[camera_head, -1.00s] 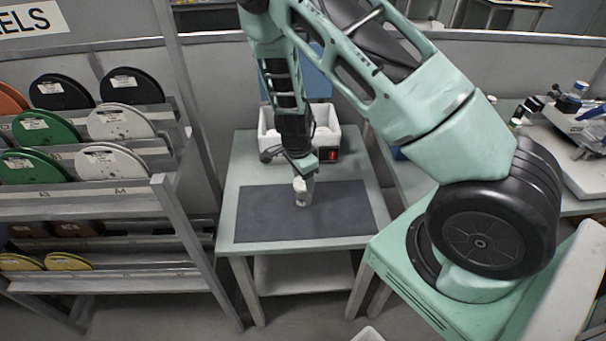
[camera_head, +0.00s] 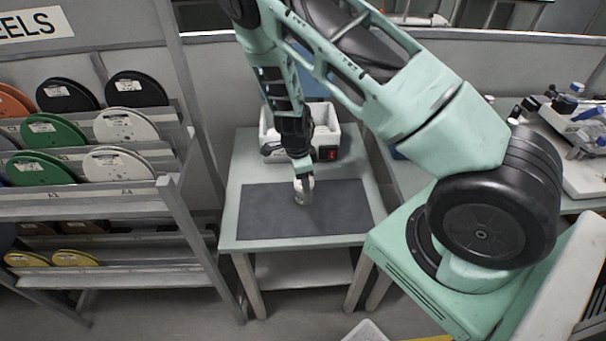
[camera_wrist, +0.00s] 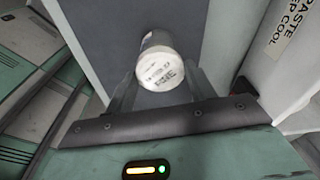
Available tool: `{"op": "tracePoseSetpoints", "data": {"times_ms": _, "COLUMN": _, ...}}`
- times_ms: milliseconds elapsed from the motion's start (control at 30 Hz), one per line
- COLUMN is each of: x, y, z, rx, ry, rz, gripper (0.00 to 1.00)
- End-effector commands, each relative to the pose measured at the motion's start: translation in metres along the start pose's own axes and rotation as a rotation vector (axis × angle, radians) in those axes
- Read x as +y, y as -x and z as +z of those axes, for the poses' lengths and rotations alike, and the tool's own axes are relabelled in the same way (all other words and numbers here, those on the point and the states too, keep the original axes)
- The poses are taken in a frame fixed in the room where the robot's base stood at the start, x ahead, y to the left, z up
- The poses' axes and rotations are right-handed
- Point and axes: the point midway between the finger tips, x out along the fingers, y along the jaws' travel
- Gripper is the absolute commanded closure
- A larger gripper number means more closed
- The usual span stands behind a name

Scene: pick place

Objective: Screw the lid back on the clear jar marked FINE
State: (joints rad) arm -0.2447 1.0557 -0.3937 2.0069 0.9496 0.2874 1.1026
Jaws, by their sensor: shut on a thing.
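A small white round lid (camera_wrist: 162,72) with dark print on its face shows between my fingers in the wrist view. Part of a pale, short cylinder, seemingly the jar (camera_wrist: 156,39), shows beyond it. The print is too small to read, and I cannot see a FINE mark. In the head view the small pale jar (camera_head: 302,198) stands on the dark grey mat (camera_head: 345,207), right under my gripper (camera_head: 303,183). My gripper points down and is shut on the lid. I cannot tell how the lid sits on the jar.
A white bin (camera_head: 268,132) and a black box with a red switch (camera_head: 328,154) stand at the table's back. A reel rack (camera_head: 95,205) is close on the left. The mat is otherwise clear. A bench with instruments (camera_head: 575,130) is at right.

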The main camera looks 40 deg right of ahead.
Motion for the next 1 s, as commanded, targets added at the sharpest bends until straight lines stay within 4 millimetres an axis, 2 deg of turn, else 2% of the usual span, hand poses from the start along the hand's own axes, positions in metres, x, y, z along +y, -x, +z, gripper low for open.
{"op": "tracePoseSetpoints", "data": {"times_ms": 333, "x": -0.0004, "y": 0.0024, "z": -0.0002, "rx": 0.0, "ry": -0.192, "rz": 0.024, "gripper": 0.67}}
{"op": "tracePoseSetpoints", "data": {"times_ms": 767, "x": -0.0008, "y": 0.0007, "z": 0.0001, "rx": 0.0, "ry": -0.228, "rz": 0.027, "gripper": 0.67}}
{"op": "tracePoseSetpoints", "data": {"times_ms": 1000, "x": -0.0008, "y": 0.0031, "z": -0.0008, "rx": 0.001, "ry": -0.359, "rz": 0.044, "gripper": 0.67}}
